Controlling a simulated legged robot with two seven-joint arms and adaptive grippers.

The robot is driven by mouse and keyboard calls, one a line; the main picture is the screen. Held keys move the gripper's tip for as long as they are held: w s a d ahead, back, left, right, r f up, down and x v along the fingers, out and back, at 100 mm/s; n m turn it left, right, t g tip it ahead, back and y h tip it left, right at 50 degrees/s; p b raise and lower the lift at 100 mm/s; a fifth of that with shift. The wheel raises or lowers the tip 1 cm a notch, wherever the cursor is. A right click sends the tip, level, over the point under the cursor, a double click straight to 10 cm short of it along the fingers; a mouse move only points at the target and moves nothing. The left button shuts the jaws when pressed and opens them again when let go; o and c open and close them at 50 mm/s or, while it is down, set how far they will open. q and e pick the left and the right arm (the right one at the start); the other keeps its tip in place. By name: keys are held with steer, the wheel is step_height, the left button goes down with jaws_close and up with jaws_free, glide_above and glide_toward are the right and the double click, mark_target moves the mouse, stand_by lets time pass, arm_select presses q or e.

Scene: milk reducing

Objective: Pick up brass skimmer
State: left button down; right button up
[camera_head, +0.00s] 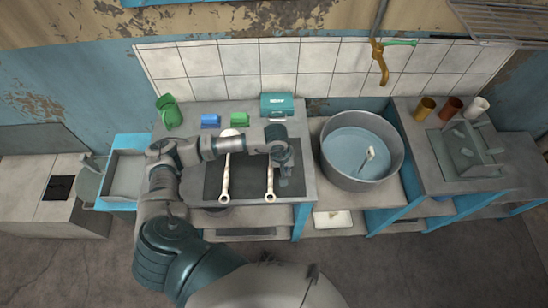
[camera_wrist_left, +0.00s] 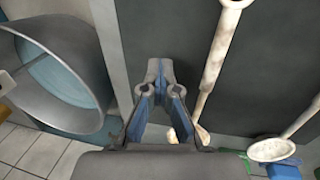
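Two pale, brown-worn long-handled utensils lie on a dark panel; I cannot tell which is the brass skimmer. The right utensil (camera_head: 269,182) has its far end hidden by my left arm. Its handle crosses the upper middle of the left wrist view (camera_wrist_left: 213,62), beside the fingers. The left utensil (camera_head: 226,175) has a round head, visible in the left wrist view (camera_wrist_left: 270,150). My left gripper (camera_head: 286,179) hangs just right of the right utensil, apart from its handle. In the left wrist view its fingers (camera_wrist_left: 158,70) are together and empty. My right gripper is out of view.
A large metal pot (camera_head: 359,183) with liquid stands right of the worktop (camera_head: 308,180). A green mug (camera_head: 168,112), blue block (camera_head: 210,121), green block (camera_head: 239,119) and teal box (camera_head: 277,104) line the back. Several cups and a rack (camera_head: 466,152) stand farther right.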

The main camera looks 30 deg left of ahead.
arm_select(q)
steer(key=d, duration=0.1)
steer(key=s+d, duration=0.1)
steer(key=d, duration=0.2)
steer(key=shift+s+d+r, duration=0.15)
steer(key=shift+s+r, duration=0.05)
steer(key=shift+s, duration=0.2)
steer(key=shift+a, duration=0.2)
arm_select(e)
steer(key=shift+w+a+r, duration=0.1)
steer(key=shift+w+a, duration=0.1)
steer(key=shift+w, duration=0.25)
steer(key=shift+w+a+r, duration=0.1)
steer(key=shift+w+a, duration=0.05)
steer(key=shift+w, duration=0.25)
arm_select(q)
steer(key=shift+a, duration=0.1)
steer(key=c, duration=1.8)
jaws_free()
steer(key=o, duration=1.2)
steer(key=shift+d, duration=0.25)
steer(key=shift+o, duration=1.1)
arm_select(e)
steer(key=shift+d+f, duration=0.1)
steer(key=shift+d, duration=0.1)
